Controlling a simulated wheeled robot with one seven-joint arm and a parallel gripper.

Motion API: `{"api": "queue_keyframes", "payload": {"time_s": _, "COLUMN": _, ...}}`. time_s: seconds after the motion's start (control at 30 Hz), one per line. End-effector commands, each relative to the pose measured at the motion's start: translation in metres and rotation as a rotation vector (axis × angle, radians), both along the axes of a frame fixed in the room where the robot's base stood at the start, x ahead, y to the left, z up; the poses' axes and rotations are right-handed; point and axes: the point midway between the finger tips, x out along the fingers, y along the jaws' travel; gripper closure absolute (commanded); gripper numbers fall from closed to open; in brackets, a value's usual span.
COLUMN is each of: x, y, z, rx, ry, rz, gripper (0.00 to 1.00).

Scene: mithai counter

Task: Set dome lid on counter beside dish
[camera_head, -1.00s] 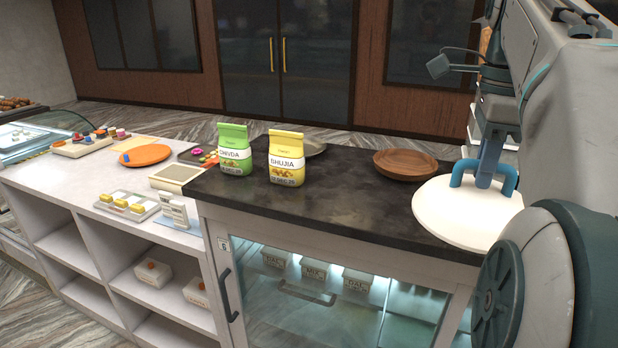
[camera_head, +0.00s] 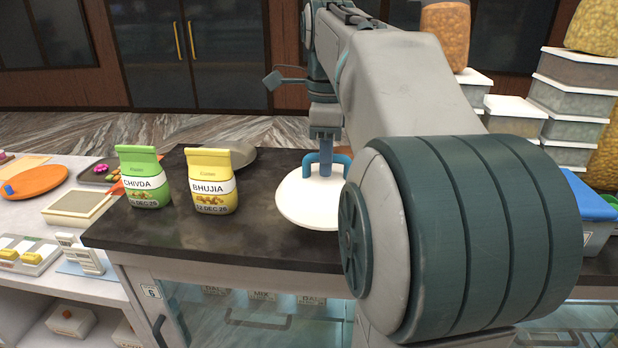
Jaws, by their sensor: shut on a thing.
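The lid looks roughly level. I cannot tell whether it touches the counter or hangs just above it. My arm hides its right side. The wooden dish is not visible now; the lid and my arm cover that part of the counter.
A green Chivda packet (camera_head: 143,178) and a yellow Bhujia packet (camera_head: 212,182) stand left of the lid. A grey round dish (camera_head: 240,153) is behind Bhujia. Stacked tubs (camera_head: 575,100) stand at the right. Bare counter shows in front of the packets.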

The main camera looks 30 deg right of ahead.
Motion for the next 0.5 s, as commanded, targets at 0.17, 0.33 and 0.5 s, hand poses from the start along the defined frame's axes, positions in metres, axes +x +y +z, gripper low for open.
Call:
{"api": "queue_keyframes", "payload": {"time_s": 0.17, "x": 0.017, "y": 0.012, "z": -0.012, "rx": 0.000, "ry": 0.000, "rz": 0.000, "gripper": 1.00}}
{"api": "queue_keyframes", "payload": {"time_s": 0.33, "x": 0.019, "y": 0.014, "z": -0.024, "rx": 0.001, "ry": 0.001, "rz": -0.002, "gripper": 1.00}}
{"api": "queue_keyframes", "payload": {"time_s": 0.5, "x": 0.019, "y": 0.014, "z": -0.046, "rx": 0.000, "ry": 0.000, "rz": -0.002, "gripper": 1.00}}
